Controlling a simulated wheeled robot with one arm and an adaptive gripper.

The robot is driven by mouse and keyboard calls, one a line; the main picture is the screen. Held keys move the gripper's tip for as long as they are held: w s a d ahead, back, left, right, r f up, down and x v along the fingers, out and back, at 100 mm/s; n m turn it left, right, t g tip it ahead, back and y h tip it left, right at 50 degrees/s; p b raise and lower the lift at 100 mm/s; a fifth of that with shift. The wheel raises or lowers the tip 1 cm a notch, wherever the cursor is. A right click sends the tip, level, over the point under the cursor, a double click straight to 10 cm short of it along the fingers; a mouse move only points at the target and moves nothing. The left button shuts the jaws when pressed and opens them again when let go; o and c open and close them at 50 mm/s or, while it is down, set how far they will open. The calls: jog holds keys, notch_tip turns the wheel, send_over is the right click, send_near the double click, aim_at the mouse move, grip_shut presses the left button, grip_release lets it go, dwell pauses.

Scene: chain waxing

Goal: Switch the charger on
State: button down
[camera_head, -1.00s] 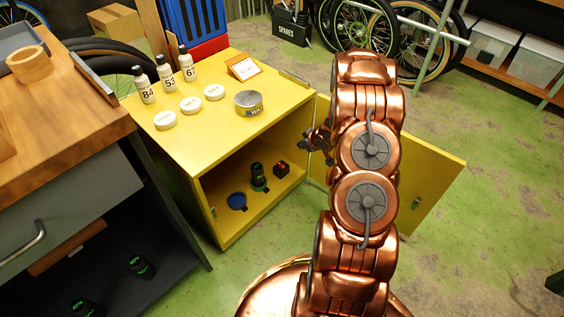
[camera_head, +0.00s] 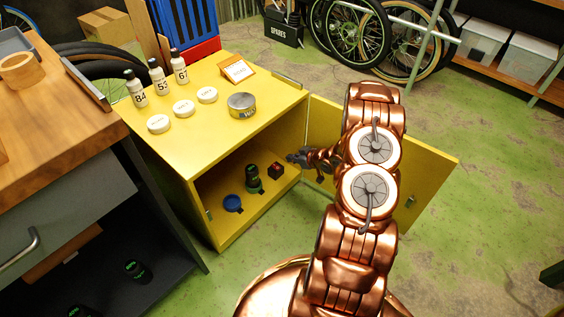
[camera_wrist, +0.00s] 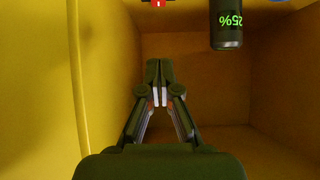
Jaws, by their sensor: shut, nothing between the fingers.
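Inside the open yellow cabinet (camera_head: 223,230), a dark battery (camera_head: 252,174) with green markings stands upright on what looks like a dark green base. To its right is a small dark box with a red top (camera_head: 276,171), possibly the charger's switch. My gripper (camera_head: 292,157) is at the cabinet opening, above and right of the red-topped box. Its fingers (camera_wrist: 160,68) are shut and empty, apart from both.
A blue round item (camera_head: 233,203) lies left of the battery. The open yellow door (camera_head: 425,170) stands to the right of my gripper. Bottles, white lids and a tin (camera_head: 241,105) stand on the cabinet top. A grey workbench (camera_head: 70,210) is at left.

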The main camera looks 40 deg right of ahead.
jog(key=b, duration=0.3)
send_over(274, 165)
jog(key=s, duration=0.2)
jog(key=f, duration=0.6)
jog(key=shift+s+d, duration=0.1)
jog(key=shift+d, duration=0.1)
jog(key=shift+w+f+b, duration=0.2)
jog(key=shift+f+b, duration=0.45)
jog(key=shift+f, duration=0.45)
jog(key=shift+w+f, duration=0.15)
jog(key=shift+f, duration=0.6)
jog(key=shift+a, duration=0.1)
jog(key=shift+w+a+r, duration=0.1)
jog(key=shift+d, duration=0.25)
jog(key=shift+f, duration=0.2)
jog(key=shift+a+r, duration=0.1)
jog(key=shift+w+a+r+p, duration=0.1)
jog(key=shift+w+a+p, duration=0.05)
jog(key=shift+w+p, duration=0.5)
